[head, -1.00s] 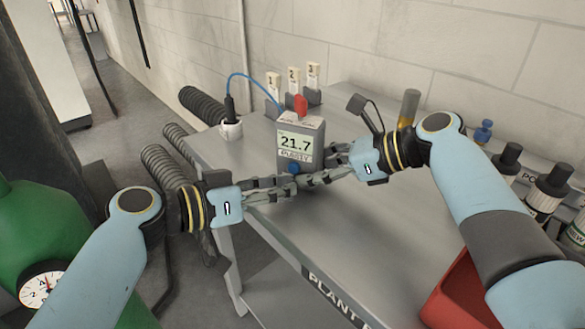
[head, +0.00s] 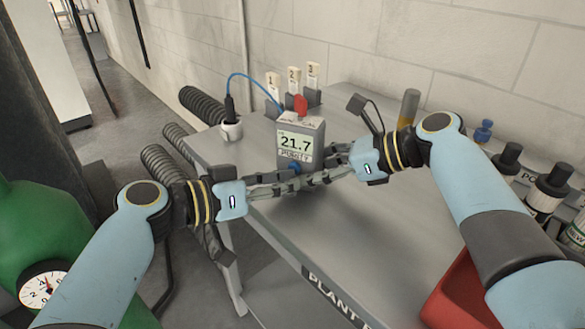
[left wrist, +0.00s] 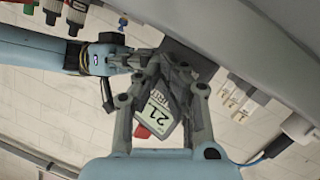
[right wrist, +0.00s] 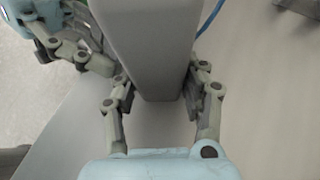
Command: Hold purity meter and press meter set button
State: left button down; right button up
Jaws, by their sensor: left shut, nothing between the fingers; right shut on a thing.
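The purity meter (head: 296,143) stands upright near the left end of the grey bench, its screen reading 21.7. Its blue set button (head: 294,167) is partly hidden behind my left fingers. My right gripper (head: 316,178) is shut on the meter's body; the right wrist view shows the meter (right wrist: 148,40) between its fingers. My left gripper (head: 290,183) is shut and empty, its fingertips at the front of the meter just by the button. In the left wrist view the meter's screen (left wrist: 158,112) shows beyond the fingers. I cannot tell whether the left fingertips touch the button.
Numbered tags (head: 293,77) stand behind the meter. Bottles (head: 548,190) and a red tray (head: 470,295) are at the right. A green cylinder with a gauge (head: 42,287) stands left.

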pick_arm(q)
jog(key=shift+w+d, duration=0.15)
jog(key=shift+w, duration=0.2)
dwell(0.5)
jog(key=shift+s, duration=0.15)
jog(key=shift+s+a, duration=0.35)
jog(key=shift+s, duration=0.45)
jog(key=shift+s+a, duration=0.3)
jog(key=shift+s, duration=0.5)
jog(key=shift+s+a, duration=0.25)
jog(key=shift+s, duration=0.5)
jog(key=shift+s+a, duration=0.3)
jog(key=shift+s, duration=0.5)
pick_arm(e)
jog(key=o, duration=0.9)
jog(key=shift+o, duration=0.2)
jog(key=shift+d, duration=0.1)
